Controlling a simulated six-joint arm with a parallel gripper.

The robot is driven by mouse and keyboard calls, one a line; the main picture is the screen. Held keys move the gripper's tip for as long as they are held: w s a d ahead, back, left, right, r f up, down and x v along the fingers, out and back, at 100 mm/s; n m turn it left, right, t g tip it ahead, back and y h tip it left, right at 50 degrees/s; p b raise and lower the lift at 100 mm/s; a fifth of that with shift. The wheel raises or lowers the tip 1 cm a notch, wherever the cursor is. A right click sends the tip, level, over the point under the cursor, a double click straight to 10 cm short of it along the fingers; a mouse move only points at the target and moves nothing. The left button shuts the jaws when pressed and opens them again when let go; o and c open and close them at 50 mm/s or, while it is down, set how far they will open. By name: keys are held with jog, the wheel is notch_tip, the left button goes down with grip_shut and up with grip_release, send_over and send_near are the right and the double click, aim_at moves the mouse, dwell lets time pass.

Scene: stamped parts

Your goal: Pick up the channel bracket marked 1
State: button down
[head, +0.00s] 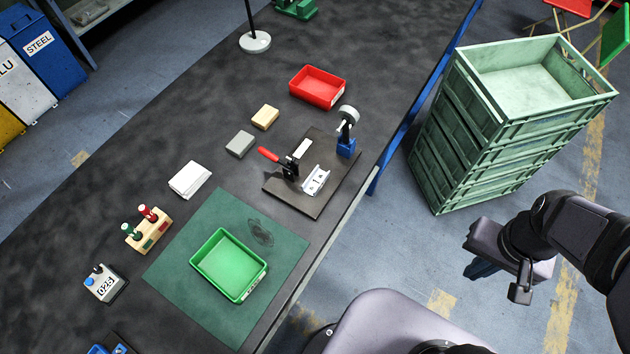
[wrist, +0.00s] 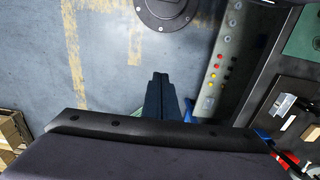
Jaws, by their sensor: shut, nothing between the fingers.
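The channel bracket marked 1 (head: 315,181) is a small silvery channel lying on a dark fixture board (head: 325,204) on the bench. It sits beside a red-handled toggle clamp (head: 287,166). In the wrist view a silvery bracket (wrist: 284,104) shows near the right edge. My gripper (head: 480,270) is at the right of the head view, out over the floor, well apart from the bracket. Its blue fingers (wrist: 160,78) are together and empty in the wrist view.
A blue post with a round grey head (head: 347,125) stands behind the bracket. A red bin (head: 318,87) and a green tray (head: 229,264) on a green mat (head: 180,285) flank the board. Stacked green crates (head: 500,120) stand on the floor beyond the bench edge. Floor around my gripper is clear.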

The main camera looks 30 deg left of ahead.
dwell(0.3)
jog(key=c, duration=1.5)
grip_release()
